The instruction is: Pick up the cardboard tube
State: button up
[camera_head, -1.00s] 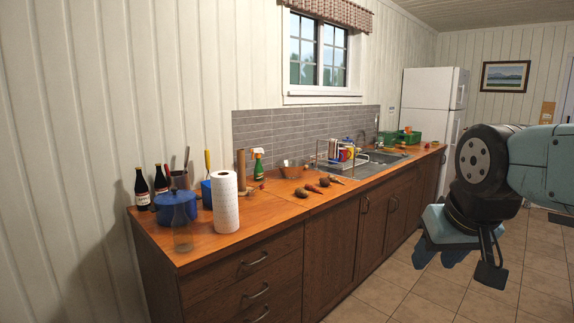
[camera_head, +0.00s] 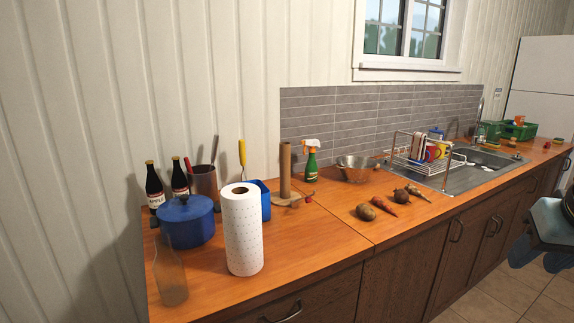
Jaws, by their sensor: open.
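The brown cardboard tube (camera_head: 285,168) stands upright toward the back of the wooden counter, left of a green spray bottle. A flat wooden piece (camera_head: 291,200) lies at its foot; whether the tube stands on it or behind it I cannot tell. My gripper (camera_head: 538,258) is at the right edge, partly cut off, in front of the counter and far from the tube. It is open, with nothing seen between its fingers.
A white paper towel roll (camera_head: 242,230), a blue pot (camera_head: 186,220), a clear glass bottle (camera_head: 170,270) and a blue container (camera_head: 263,198) stand left of the tube. The spray bottle (camera_head: 311,160) is close at its right. Vegetables (camera_head: 366,212) lie farther right. The front middle counter is clear.

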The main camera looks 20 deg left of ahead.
aim_at(285, 147)
jog(key=u, duration=0.4)
jog(key=i, duration=1.05)
jog(key=u, duration=0.7)
jog(key=k, duration=0.85)
jog(key=u, duration=0.2)
jog(key=i, duration=0.95)
jog(key=z, duration=0.15)
